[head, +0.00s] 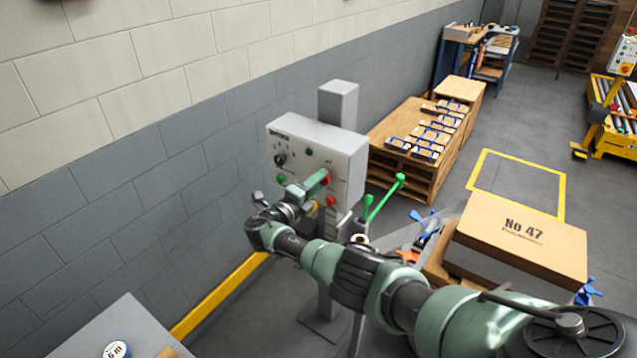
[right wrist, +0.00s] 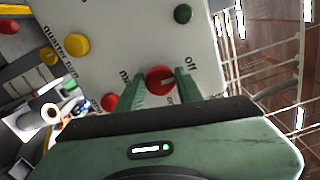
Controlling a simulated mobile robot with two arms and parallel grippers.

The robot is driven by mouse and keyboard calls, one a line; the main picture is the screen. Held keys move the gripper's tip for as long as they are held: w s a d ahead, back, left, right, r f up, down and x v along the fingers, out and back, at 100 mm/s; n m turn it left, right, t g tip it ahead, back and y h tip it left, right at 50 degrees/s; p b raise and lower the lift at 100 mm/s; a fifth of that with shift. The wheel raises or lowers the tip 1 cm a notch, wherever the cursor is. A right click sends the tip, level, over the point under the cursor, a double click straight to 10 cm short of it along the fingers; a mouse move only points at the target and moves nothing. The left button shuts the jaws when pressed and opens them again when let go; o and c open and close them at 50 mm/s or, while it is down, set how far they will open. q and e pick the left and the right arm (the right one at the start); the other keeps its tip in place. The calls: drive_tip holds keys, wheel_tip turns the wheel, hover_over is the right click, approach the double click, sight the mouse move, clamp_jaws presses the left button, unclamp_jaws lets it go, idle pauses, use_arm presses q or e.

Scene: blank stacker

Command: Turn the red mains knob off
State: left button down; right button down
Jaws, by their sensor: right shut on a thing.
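The red mains knob (right wrist: 160,79) is on the face of a white control box (head: 348,165) on a grey post. My right gripper (right wrist: 159,74) has one green finger on each side of the knob and is shut on it. Printed "off" and "on" labels are near the knob in the right wrist view; a pale mark shows on the knob, but I cannot tell exactly where it points. In the head view my right gripper (head: 322,179) reaches the box face and partly hides the knob. My left gripper is not in view.
Other buttons share the panel: a red one (right wrist: 109,102), a yellow one (right wrist: 76,44) and a green one (right wrist: 183,13). Green-handled levers (head: 385,200) stand right of the box.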

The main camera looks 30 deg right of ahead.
drive_tip(key=shift+f, duration=0.1)
idle(0.4)
drive_tip(key=c, duration=0.9)
unclamp_jaws()
drive_tip(key=shift+c, duration=0.2)
drive_tip(key=b+v, duration=0.1)
drive_tip(key=v, duration=0.7)
